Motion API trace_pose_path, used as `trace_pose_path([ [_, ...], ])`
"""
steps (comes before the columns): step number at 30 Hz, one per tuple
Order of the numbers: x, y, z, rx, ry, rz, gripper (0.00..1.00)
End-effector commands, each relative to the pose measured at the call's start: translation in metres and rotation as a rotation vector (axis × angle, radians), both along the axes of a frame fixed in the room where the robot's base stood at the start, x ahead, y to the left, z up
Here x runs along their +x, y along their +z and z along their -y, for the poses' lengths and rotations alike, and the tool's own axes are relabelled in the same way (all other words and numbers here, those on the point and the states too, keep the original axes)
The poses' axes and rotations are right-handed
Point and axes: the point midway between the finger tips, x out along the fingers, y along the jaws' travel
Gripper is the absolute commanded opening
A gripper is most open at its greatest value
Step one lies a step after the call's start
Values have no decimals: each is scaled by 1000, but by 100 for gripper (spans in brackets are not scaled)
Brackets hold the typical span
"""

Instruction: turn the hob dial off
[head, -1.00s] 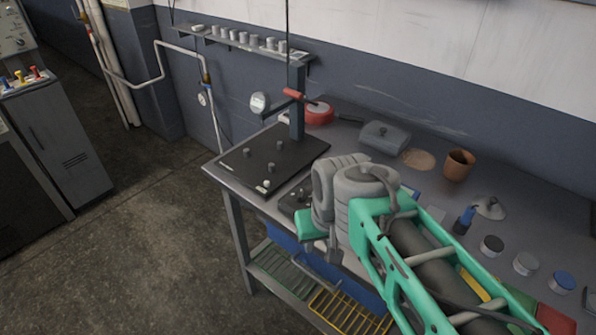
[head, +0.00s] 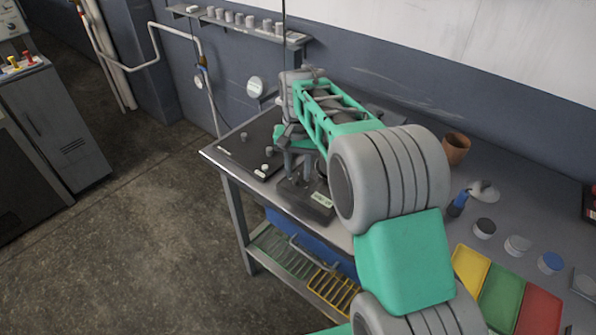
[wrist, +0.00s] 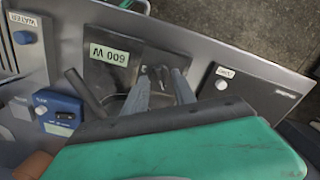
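I cannot tell whether either finger touches the dial. The hob's back part is hidden by my arm in the head view.
A black board (head: 235,160) with several small knobs lies left of the hob. A blue box (wrist: 58,112) with a label and a WATER-labelled panel (wrist: 25,22) lie on the other side in the wrist view. Colored trays (head: 503,297) and a brown pot (head: 456,148) stand right.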

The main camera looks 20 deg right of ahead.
Motion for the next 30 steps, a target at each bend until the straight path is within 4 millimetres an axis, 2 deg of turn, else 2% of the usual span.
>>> trace_pose_path([
  [4, 0, -11, 0, 0, 0, 1, 32],
  [11, 0, -12, 0, 0, 1, 2, 31],
  [22, 0, -12, 0, 0, 1, 2, 1],
  [30, 0, -12, 0, 0, 1, 2, 0],
])
